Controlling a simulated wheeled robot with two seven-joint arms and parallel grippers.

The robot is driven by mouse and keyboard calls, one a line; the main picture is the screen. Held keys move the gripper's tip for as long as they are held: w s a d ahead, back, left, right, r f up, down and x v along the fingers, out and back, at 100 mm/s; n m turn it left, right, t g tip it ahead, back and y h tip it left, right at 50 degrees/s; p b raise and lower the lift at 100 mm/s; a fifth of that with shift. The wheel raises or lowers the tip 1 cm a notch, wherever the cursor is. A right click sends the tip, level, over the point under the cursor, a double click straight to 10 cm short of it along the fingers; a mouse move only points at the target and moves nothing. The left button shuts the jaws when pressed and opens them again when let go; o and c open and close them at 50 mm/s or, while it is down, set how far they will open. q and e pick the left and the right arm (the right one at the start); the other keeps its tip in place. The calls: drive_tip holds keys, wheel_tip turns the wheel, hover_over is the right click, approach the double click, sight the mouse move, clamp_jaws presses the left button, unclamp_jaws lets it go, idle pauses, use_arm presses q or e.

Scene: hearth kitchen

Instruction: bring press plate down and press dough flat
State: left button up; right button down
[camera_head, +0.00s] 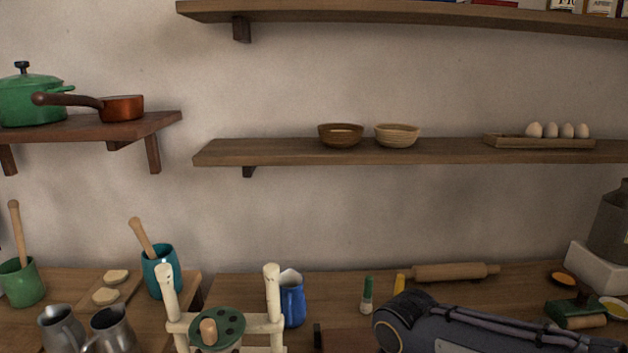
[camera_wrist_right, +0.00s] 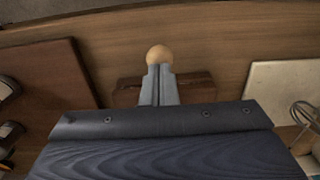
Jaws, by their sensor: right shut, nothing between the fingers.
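My right gripper (camera_wrist_right: 160,72) is shut in the right wrist view, its two grey fingers together. A round pale tan ball or knob (camera_wrist_right: 159,54) shows right at the fingertips; I cannot tell whether they touch it. A dark brown block (camera_wrist_right: 194,87) lies behind the fingers, partly hidden by them. I cannot tell whether these belong to the press. In the head view a green round plate (camera_head: 232,322) with dark holes and a wooden knob sits between two cream posts at the bottom. My left gripper is out of view.
In the wrist view a brown board (camera_wrist_right: 45,70) lies left and a pale slab (camera_wrist_right: 275,88) right. Shelves hang above.

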wheel_tip(320, 180, up, 8)
drive_tip(key=p, duration=0.6)
drive_tip(key=shift+f, duration=0.25)
drive_tip(key=s+d+m+t+y, duration=0.2)
drive_tip(key=s+d+t, duration=0.3)
drive_tip(key=s+d, duration=0.4)
drive_tip(key=shift+s+t+y, duration=0.3)
drive_tip(key=shift+s+y, duration=0.6)
drive_tip(key=shift+s, duration=0.25)
drive_tip(key=shift+f, duration=0.1)
